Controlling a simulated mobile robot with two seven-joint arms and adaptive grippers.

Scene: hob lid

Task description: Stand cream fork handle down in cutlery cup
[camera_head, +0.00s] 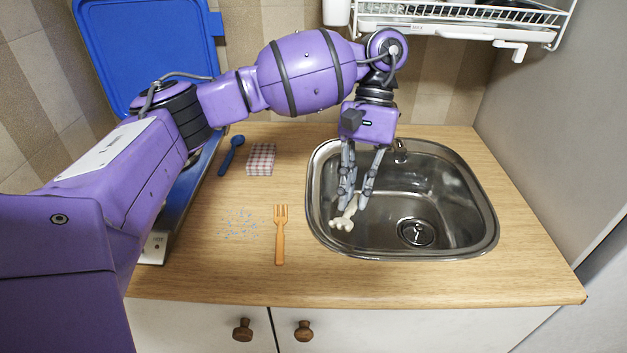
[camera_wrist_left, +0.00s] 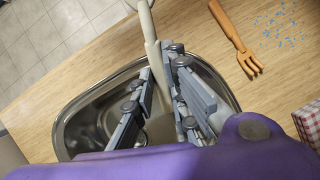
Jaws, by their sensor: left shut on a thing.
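My left gripper (camera_head: 358,192) is shut on a cream utensil (camera_head: 342,222), which looks like the cream fork. It is held over the left part of the sink. Its lower end shows below the fingers in the head view, but I cannot make out its shape. In the left wrist view, its pale shaft (camera_wrist_left: 147,22) runs out past the fingers (camera_wrist_left: 160,95) to the top edge. A white cup (camera_head: 336,12), possibly the cutlery cup, is at the dish rack's left end, cut off by the top edge. My right gripper is not in view.
An orange fork (camera_head: 280,235) lies on the counter, left of the steel sink (camera_head: 455,205). A blue spoon (camera_head: 232,155), a checked cloth (camera_head: 261,158) and blue specks (camera_head: 239,225) lie there too. The dish rack (camera_head: 450,28) hangs above the sink. A blue lid (camera_head: 125,45) stands raised at left.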

